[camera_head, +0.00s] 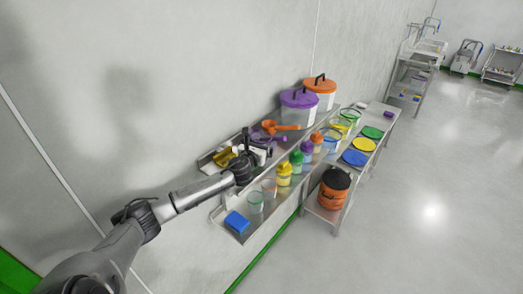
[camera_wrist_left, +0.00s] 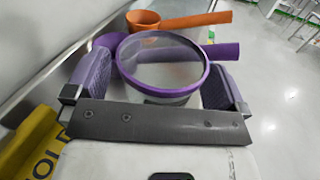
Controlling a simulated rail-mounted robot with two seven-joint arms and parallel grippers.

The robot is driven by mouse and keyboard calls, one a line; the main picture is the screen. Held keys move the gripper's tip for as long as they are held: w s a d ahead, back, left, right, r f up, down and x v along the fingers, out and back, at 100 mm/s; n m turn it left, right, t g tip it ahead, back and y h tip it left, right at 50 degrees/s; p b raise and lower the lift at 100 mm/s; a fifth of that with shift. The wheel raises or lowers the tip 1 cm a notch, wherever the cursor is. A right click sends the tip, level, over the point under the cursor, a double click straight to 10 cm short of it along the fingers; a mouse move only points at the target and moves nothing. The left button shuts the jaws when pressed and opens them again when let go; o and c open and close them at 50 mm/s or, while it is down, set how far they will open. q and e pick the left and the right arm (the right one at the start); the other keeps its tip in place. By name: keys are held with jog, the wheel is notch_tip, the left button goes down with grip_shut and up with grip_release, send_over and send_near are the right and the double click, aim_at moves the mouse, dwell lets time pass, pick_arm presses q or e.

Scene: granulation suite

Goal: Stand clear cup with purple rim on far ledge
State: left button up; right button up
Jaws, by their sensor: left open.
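The clear cup with the purple rim (camera_wrist_left: 165,98) is in the middle of the left wrist view, seen from above at a slant. My left gripper (camera_wrist_left: 158,78) is open, with one purple-grey finger pad on each side of the cup. I cannot tell whether either pad touches it. In the head view my left gripper (camera_head: 260,153) is over the wall-side part of the steel ledge (camera_head: 232,213) and mostly hides the cup. My right gripper is not in view.
A purple scoop (camera_wrist_left: 226,51) and an orange scoop (camera_wrist_left: 195,20) lie just beyond the cup. A yellow object (camera_wrist_left: 32,142) is at left. Purple (camera_head: 299,107) and orange (camera_head: 321,92) lidded buckets stand farther along. Several bottles and cups line the front, with a blue block (camera_head: 237,222).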

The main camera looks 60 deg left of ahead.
pick_arm(q)
jog(key=shift+c, duration=0.2)
jog(key=c, duration=0.9)
jog(key=shift+c, duration=0.2)
